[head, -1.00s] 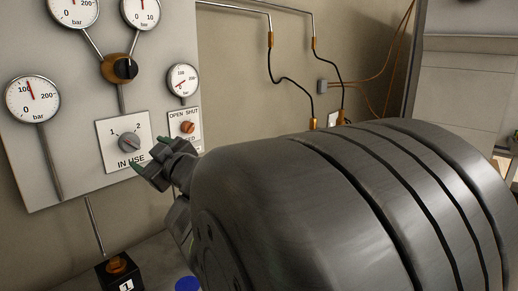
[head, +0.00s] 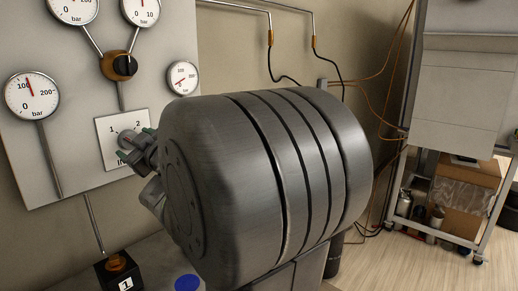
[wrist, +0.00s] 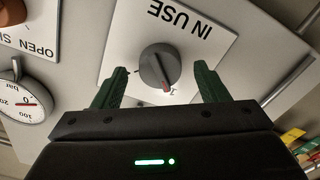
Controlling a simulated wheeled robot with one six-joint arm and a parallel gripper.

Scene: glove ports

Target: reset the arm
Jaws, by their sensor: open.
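My gripper (head: 133,143) is open, with two green fingers, in front of the IN USE plate (head: 104,138) on the wall panel. My own large grey arm link fills the middle of the head view and hides the lower right of the panel. In the wrist view, my gripper (wrist: 161,78) has its fingertips to either side of the grey selector knob (wrist: 157,62), with gaps on both sides. The knob's red mark lies towards the "1". I cannot tell how far the fingertips stand from the plate. Nothing is held.
A black box marked 1 (head: 118,270) and a blue disc (head: 187,283) are below. The OPEN SHUT plate (wrist: 28,42) is near my gripper in the wrist view.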

